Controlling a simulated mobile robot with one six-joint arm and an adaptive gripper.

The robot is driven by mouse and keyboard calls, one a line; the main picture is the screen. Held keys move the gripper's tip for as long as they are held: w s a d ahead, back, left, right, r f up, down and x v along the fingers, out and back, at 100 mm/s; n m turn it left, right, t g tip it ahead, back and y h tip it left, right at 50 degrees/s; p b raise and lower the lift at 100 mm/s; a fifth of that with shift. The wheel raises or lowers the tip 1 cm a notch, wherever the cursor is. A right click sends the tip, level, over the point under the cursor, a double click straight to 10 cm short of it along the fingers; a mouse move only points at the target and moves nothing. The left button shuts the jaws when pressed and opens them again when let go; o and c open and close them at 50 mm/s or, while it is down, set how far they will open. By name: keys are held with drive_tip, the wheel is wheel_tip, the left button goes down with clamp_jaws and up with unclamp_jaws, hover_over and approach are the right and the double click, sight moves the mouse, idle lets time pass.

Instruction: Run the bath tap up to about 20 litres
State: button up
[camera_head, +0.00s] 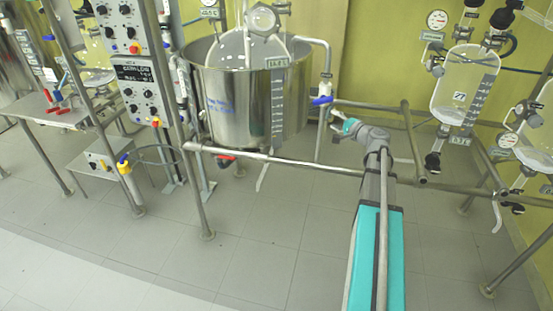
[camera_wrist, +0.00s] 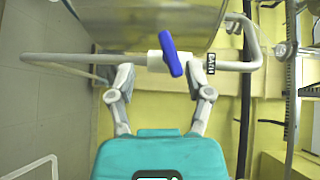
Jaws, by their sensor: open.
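The bath tap has a blue handle (camera_head: 321,100) on the pipe at the right of the steel bath (camera_head: 237,100). In the wrist view the blue handle (camera_wrist: 170,54) lies nearly crosswise to its pipe, slightly tilted, beside a small BATH label (camera_wrist: 211,64). My gripper (camera_head: 343,121) is to the right of the handle in the head view. In the wrist view my gripper (camera_wrist: 158,72) is open and empty, its two fingers on either side of the handle and apart from it. A level plate (camera_head: 268,63) on the bath is too small to read surely.
A horizontal rail (camera_head: 290,162) runs in front of the bath and under my arm. Glass vessels (camera_head: 464,85) hang at the right. The near floor is clear.

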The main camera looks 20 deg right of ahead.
drive_tip(key=s+a+f+n+g+p, duration=0.1)
drive_tip(key=s+a+f+n+g, duration=0.1)
drive_tip(key=a, duration=0.6)
drive_tip(key=s+a+f+n+g+y+p, duration=0.1)
drive_tip(key=a+n+g, duration=0.3)
drive_tip(key=a, duration=0.4)
drive_tip(key=s+a+f+n+g+y+p, duration=0.1)
drive_tip(key=s+a+f+n+g+p, duration=0.1)
drive_tip(key=a, duration=0.6)
drive_tip(key=shift+s+a+f+n+g, duration=0.2)
drive_tip(key=shift+s+f+n+g, duration=0.25)
drive_tip(key=shift+f+g, duration=0.4)
drive_tip(key=shift+d, duration=0.1)
drive_tip(key=w+d+r+m+t+h+p, duration=0.1)
drive_tip(key=w+d+r+m+t, duration=0.1)
drive_tip(key=d, duration=0.7)
drive_tip(key=w+d+r+m+t+h+p, duration=0.1)
drive_tip(key=w+d+r+m+t, duration=0.1)
drive_tip(key=d+r, duration=0.3)
drive_tip(key=w+d+r+m+t+h+p, duration=0.2)
drive_tip(key=d+r+m+t, duration=0.1)
drive_tip(key=d, duration=1.1)
drive_tip(key=shift+r+m+t, duration=0.35)
drive_tip(key=shift+r+t, duration=0.1)
drive_tip(key=shift+r, duration=0.2)
